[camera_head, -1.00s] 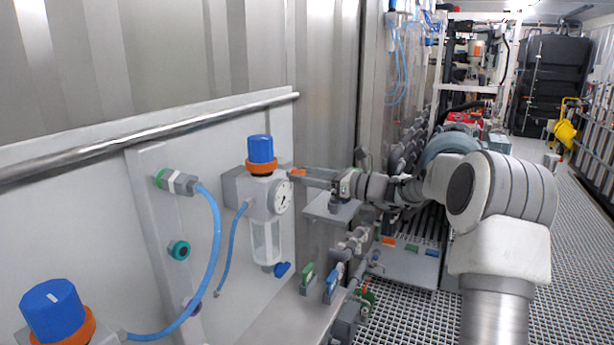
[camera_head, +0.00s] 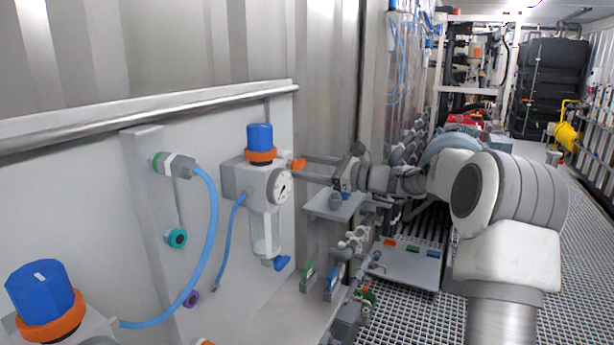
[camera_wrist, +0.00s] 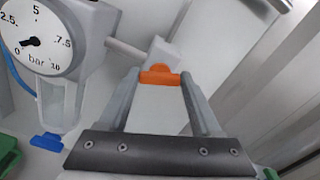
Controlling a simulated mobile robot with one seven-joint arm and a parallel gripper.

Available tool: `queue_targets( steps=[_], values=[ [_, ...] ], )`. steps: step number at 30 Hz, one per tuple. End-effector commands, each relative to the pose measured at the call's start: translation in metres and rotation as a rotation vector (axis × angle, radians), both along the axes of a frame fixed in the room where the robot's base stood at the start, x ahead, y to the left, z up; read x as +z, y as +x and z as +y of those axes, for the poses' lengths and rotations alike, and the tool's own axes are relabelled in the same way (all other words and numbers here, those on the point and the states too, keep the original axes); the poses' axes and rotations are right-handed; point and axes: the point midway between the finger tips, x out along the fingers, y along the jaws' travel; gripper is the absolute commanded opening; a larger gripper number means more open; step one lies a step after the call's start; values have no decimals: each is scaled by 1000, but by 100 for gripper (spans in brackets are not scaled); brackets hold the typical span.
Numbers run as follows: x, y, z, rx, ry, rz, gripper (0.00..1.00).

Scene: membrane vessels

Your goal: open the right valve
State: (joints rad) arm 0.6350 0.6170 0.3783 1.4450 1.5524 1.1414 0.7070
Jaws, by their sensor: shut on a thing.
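The right valve has a small orange handle (camera_head: 298,165) beside the pressure gauge (camera_head: 279,187) on the wall-mounted regulator. In the wrist view the orange handle (camera_wrist: 160,78) sits at the end of a grey pipe and a pale block (camera_wrist: 160,55). My gripper (camera_head: 304,168) reaches in from the right. Its fingertips (camera_wrist: 161,76) are on either side of the orange handle, shut on it. The wrist view shows the gauge (camera_wrist: 38,40) close by on the left, its needle near 0. The handle's far side is hidden.
The regulator's blue cap (camera_head: 260,138) stands above the gauge, with a clear bowl (camera_head: 265,233) below. A blue hose (camera_head: 211,235) loops to the left. A grey shelf (camera_head: 335,205) lies just under my gripper. A metal rail (camera_head: 150,112) runs along the wall panel.

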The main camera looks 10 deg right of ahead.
Motion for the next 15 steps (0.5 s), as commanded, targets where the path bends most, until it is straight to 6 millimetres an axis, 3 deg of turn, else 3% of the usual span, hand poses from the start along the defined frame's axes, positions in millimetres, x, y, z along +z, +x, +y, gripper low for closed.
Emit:
queue_targets(
  steps=[15],
  values=[
    [-8,-1,1,0,-316,-378,9]
  ],
)
